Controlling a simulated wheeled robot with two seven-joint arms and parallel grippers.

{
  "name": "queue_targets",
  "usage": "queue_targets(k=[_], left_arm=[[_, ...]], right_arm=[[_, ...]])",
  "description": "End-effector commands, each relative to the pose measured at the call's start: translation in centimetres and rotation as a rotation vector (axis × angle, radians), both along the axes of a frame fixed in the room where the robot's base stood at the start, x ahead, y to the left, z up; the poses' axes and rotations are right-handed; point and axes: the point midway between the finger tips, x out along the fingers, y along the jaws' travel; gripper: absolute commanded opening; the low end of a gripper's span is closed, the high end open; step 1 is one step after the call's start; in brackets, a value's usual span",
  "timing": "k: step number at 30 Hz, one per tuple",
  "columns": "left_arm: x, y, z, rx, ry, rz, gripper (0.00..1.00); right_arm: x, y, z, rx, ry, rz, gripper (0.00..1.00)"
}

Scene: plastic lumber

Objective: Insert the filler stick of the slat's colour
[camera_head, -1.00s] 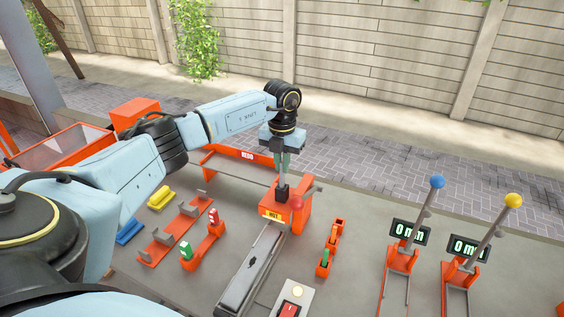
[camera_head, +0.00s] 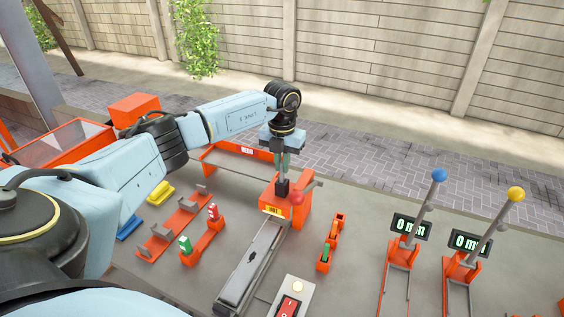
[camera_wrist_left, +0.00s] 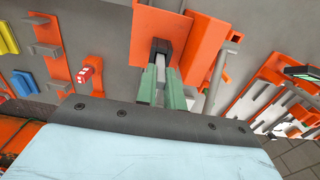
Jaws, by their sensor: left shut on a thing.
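My left gripper (camera_head: 283,170) points down over the orange box marked HOT (camera_head: 301,212). It is shut on a dark grey, block-like piece (camera_head: 282,188) at the top of that box. In the left wrist view the green fingertips (camera_wrist_left: 162,85) close on the two sides of this dark piece (camera_wrist_left: 160,50). Its lower end is hidden. The grey slat (camera_head: 250,262) lies in a long holder in front of the box, with a small dark mark on its top. My right gripper is not in view.
A stand with red and green pieces (camera_head: 202,238) and an orange rack (camera_head: 196,209) are at left, beside yellow (camera_head: 161,191) and blue blocks (camera_head: 128,227). A small orange holder (camera_head: 336,235) and a red switch (camera_head: 288,306) are nearby. Two gauges (camera_head: 409,227) reading 0 mm stand at right.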

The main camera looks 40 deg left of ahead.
Motion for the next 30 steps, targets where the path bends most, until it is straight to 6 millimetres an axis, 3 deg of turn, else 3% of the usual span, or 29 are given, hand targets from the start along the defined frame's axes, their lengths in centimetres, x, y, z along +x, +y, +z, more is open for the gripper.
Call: queue_targets(k=[28, 29, 30], left_arm=[[0.0, 0.0, -1.4, 0.000, 0.001, 0.000, 0.00], [0.0, 0.0, -1.4, 0.000, 0.001, 0.000, 0.12], [0.0, 0.0, -1.4, 0.000, 0.001, 0.000, 0.18]], right_arm=[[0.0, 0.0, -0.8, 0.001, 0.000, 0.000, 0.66], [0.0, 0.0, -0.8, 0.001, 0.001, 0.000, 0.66], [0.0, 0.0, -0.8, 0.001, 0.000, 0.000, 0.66]])
